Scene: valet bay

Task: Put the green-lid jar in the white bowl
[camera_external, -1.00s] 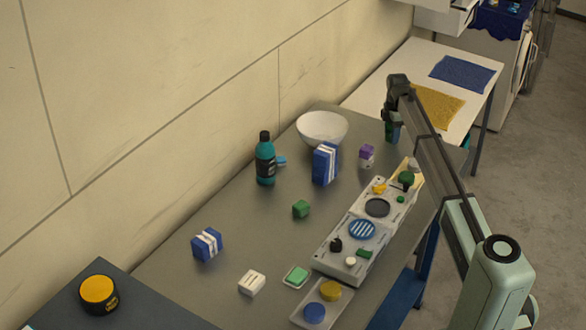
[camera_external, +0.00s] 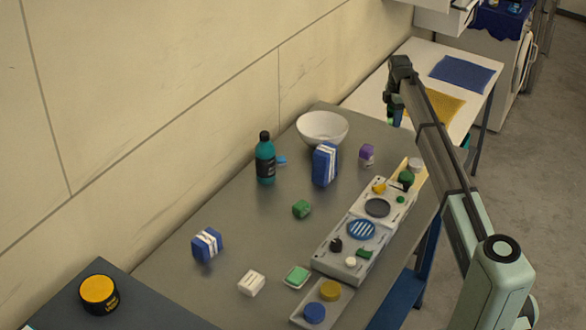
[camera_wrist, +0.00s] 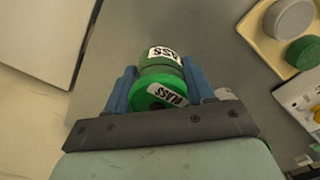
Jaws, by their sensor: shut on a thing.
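My gripper (camera_external: 395,108) is raised over the far right end of the grey table, to the right of the white bowl. In the wrist view my gripper (camera_wrist: 160,88) has its blue fingers shut on the green-lid jar (camera_wrist: 148,98). The jar shows green with white "GLASS" labels, and part of it is hidden by the gripper. The white bowl (camera_external: 322,138) stands at the far left of the table near the wall. It looks empty, and the jar is apart from it.
A blue-and-white box (camera_external: 325,165) and a teal bottle (camera_external: 265,160) stand in front of the bowl. A small purple box (camera_external: 366,155) lies between bowl and gripper. A long tray (camera_external: 345,262) with several lids and small items runs along the right edge.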

